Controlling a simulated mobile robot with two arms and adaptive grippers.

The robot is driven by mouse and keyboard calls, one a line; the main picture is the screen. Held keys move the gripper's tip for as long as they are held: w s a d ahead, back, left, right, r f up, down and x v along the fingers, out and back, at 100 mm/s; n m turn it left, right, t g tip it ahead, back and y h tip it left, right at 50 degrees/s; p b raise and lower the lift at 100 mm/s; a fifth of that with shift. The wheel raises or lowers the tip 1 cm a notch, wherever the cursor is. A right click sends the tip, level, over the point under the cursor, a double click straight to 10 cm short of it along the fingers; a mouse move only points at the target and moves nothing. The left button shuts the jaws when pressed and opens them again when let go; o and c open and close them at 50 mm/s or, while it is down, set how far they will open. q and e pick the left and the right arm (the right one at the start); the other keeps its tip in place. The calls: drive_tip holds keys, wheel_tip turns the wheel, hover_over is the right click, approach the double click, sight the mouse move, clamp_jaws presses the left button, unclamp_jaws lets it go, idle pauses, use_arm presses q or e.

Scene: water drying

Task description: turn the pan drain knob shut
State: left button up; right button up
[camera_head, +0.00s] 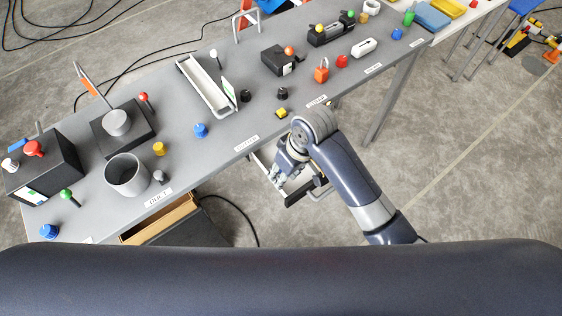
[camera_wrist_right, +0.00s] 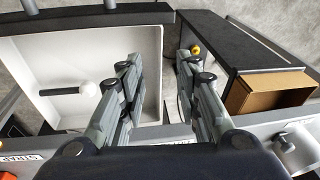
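A pale, shallow pan (camera_wrist_right: 62,55) with a dark far rim fills the left of the right wrist view. A rod with a pale round end (camera_wrist_right: 82,88) lies across its inside. A small yellow round knob (camera_wrist_right: 195,50) shows just beyond my right finger, outside the pan; I cannot tell for sure that it is the drain knob. My right gripper (camera_wrist_right: 163,75) is open and empty, its fingers on either side of the pan's right wall. In the head view my right gripper (camera_head: 280,177) is at the table's front edge. My left gripper is not in view.
A dark drawer unit with an open brown drawer (camera_wrist_right: 265,97) is close on the right of the wrist view. The grey table (camera_head: 232,172) carries several knobs, a cup (camera_head: 126,174) and a white trough (camera_head: 205,86). Floor in front of the table's right part is clear.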

drive_tip(key=w+r+n+h, duration=0.2)
drive_tip(key=w+r+h, duration=0.15)
drive_tip(key=w, duration=0.25)
drive_tip(key=shift+g+y, duration=0.3)
drive_tip(key=shift+y, duration=0.15)
drive_tip(key=f, duration=0.6)
drive_tip(key=f+p, duration=0.1)
drive_tip(key=f, duration=0.3)
drive_tip(key=shift+w+a, duration=0.2)
drive_tip(key=shift+a, duration=0.15)
clamp_jaws()
